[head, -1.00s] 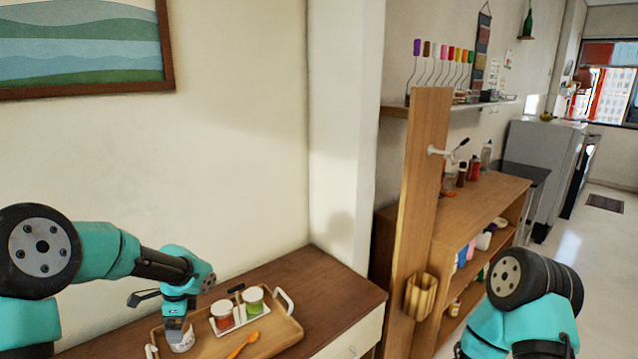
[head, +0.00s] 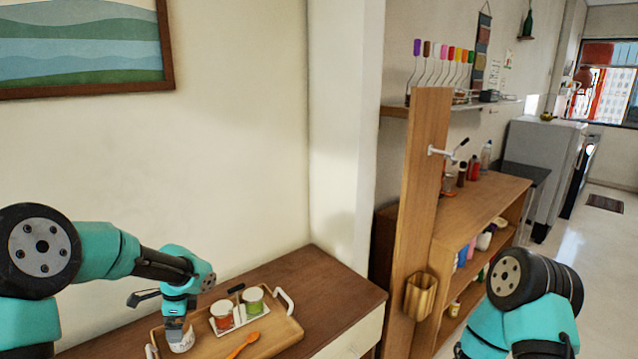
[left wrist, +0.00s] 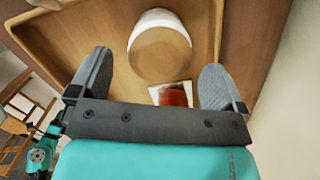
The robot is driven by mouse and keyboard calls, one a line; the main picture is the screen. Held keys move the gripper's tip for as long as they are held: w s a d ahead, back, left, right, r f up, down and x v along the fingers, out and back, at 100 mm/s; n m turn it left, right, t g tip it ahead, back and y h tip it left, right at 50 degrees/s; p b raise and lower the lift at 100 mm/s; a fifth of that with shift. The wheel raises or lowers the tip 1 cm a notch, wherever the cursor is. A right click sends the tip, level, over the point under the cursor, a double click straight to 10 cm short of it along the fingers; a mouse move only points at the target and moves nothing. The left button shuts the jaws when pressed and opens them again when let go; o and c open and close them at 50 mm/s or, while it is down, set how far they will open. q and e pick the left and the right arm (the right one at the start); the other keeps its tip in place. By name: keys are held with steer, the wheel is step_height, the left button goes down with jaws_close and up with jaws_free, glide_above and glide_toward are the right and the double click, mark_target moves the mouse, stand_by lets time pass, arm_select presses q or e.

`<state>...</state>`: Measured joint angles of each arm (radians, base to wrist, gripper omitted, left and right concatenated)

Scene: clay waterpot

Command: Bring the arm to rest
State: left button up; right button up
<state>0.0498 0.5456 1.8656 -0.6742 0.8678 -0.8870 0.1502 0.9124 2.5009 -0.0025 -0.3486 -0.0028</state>
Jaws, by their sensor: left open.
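My left arm reaches in from the left in the head view, and its gripper (head: 178,334) points down over a wooden tray (head: 282,332). The gripper is open. Below it in the head view is a small white pot (head: 183,343), partly hidden by the fingers. In the left wrist view the open fingers (left wrist: 155,82) stand apart, with the pot's round tan top (left wrist: 160,52) between and just ahead of them. I cannot tell whether they touch it. My right arm (head: 530,310) is bent at the lower right; its gripper is out of view.
A white caddy with a red jar (head: 222,312) and a green jar (head: 252,298) stands on the tray, close to the left gripper. An orange spoon (head: 243,345) lies in front. A wooden shelf unit (head: 480,205) is at the right.

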arm_select(q)
steer(key=f, duration=0.4)
steer(key=shift+s+a+f, duration=0.1)
steer(key=shift+a, duration=0.2)
step_height(320, 180, up, 4)
steer(key=shift+f, duration=0.15)
steer(key=shift+s+d, duration=0.3)
steer(key=shift+s, duration=0.1)
stand_by(0.5)
